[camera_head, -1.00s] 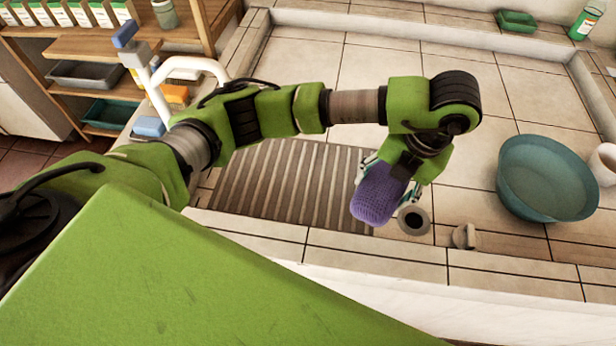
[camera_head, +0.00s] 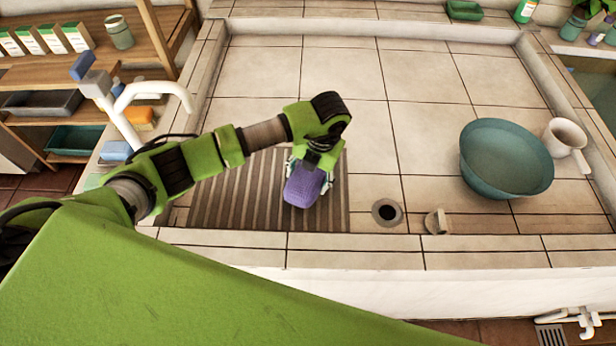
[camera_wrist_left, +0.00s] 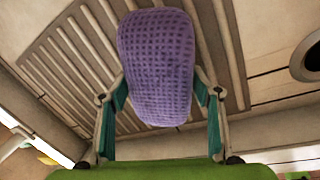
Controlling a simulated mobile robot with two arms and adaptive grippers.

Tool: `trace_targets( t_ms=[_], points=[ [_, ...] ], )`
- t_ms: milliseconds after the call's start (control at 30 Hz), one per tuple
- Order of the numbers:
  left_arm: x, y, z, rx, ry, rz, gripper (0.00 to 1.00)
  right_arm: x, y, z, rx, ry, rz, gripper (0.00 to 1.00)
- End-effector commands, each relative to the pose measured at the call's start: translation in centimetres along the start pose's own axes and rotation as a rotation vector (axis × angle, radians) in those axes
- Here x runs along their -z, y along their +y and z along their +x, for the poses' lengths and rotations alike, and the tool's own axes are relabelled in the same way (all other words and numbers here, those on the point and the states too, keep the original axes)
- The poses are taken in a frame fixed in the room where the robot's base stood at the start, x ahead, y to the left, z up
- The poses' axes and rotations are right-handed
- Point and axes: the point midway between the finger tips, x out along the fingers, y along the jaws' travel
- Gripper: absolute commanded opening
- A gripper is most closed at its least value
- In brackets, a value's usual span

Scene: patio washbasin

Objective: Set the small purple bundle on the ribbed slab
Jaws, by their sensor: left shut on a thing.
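The small purple bundle (camera_head: 301,187) is a rounded, woven-looking thing, held in my left gripper (camera_head: 311,178). In the left wrist view the bundle (camera_wrist_left: 156,68) sits between the two fingers of the gripper (camera_wrist_left: 160,105), which are shut on it. The ribbed slab (camera_head: 235,205) lies flat in the basin at front left, with light and dark stripes. It also shows in the left wrist view (camera_wrist_left: 75,60), behind the bundle. The bundle appears over the slab's right part; I cannot tell whether it touches. My right gripper is not in view.
A drain hole (camera_head: 387,212) and a small stopper-like piece (camera_head: 437,222) lie right of the slab. A teal bowl (camera_head: 505,165) and a white mug (camera_head: 565,137) stand farther right. A white faucet (camera_head: 130,105) rises at left. The tiled middle is clear.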

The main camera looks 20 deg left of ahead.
Motion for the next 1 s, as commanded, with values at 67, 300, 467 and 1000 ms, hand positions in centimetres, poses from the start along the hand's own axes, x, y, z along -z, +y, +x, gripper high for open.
trace_targets(
  t_ms=[67, 300, 467, 1000],
  points=[
    [-0.01, -0.1, 0.72, -0.001, 0.0, -0.001, 0.3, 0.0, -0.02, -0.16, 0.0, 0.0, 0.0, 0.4],
    [-0.08, -0.16, 1.01, -0.001, -0.003, -0.001, 0.3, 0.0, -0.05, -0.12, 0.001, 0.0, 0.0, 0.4],
    [-0.07, -0.24, 1.41, -0.001, -0.003, -0.001, 0.3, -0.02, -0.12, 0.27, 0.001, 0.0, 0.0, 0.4],
    [-0.12, -0.18, 0.53, 0.0, -0.004, -0.001, 0.75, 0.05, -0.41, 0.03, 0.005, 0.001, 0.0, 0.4]
  ],
)
